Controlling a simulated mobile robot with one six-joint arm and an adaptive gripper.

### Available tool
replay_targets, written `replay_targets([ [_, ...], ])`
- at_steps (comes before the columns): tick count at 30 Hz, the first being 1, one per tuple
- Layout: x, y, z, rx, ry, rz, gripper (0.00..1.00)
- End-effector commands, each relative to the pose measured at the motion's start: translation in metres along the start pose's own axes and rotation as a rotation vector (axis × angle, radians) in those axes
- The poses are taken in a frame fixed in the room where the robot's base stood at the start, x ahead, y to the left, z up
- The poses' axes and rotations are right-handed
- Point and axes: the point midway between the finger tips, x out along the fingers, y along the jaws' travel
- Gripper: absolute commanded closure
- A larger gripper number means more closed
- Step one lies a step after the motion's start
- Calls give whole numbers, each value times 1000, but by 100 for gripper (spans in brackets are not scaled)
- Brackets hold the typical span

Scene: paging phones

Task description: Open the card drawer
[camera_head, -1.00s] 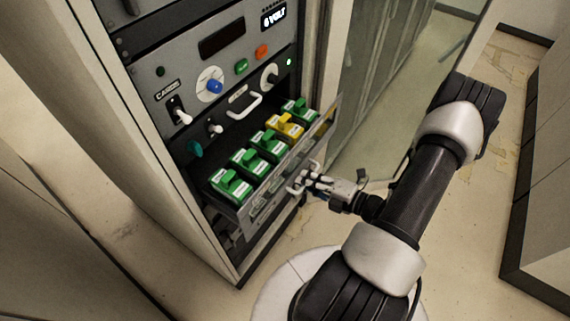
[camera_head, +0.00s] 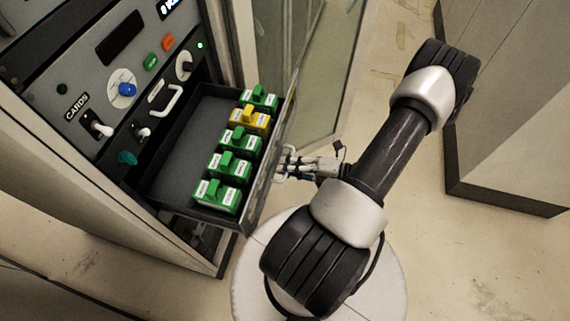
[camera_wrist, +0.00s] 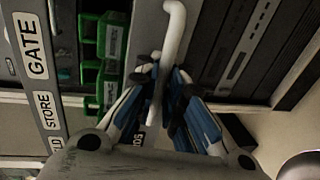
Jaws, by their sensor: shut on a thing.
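The card drawer (camera_head: 165,178) is pulled well out of the rack in the head view. A row of several green cards and one yellow card (camera_head: 249,120) stands along its front. My gripper (camera_head: 286,166) is at the drawer's front face and shut on the white handle (camera_head: 279,178). In the wrist view the handle (camera_wrist: 174,25) runs between the blue-padded fingers of my gripper (camera_wrist: 163,85). Part of the handle is hidden by the fingers.
The rack panel (camera_head: 75,72) above the drawer carries knobs, switches and another white handle (camera_head: 171,100). A glass-paned door (camera_head: 325,75) stands behind the drawer. A grey cabinet (camera_head: 505,110) is at the right. Bare floor (camera_head: 480,255) shows at lower right.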

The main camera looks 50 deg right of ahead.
Motion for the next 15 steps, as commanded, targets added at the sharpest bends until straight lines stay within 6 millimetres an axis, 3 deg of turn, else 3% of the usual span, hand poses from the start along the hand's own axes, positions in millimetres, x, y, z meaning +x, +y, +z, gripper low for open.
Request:
replay_targets([
  [3, 0, 3, 0, -2, -1, 7, 100],
  [4, 0, 3, 1, -2, -1, 7, 91],
  [8, 0, 2, 0, -1, -1, 5, 83],
  [15, 0, 1, 0, -1, -1, 3, 83],
])
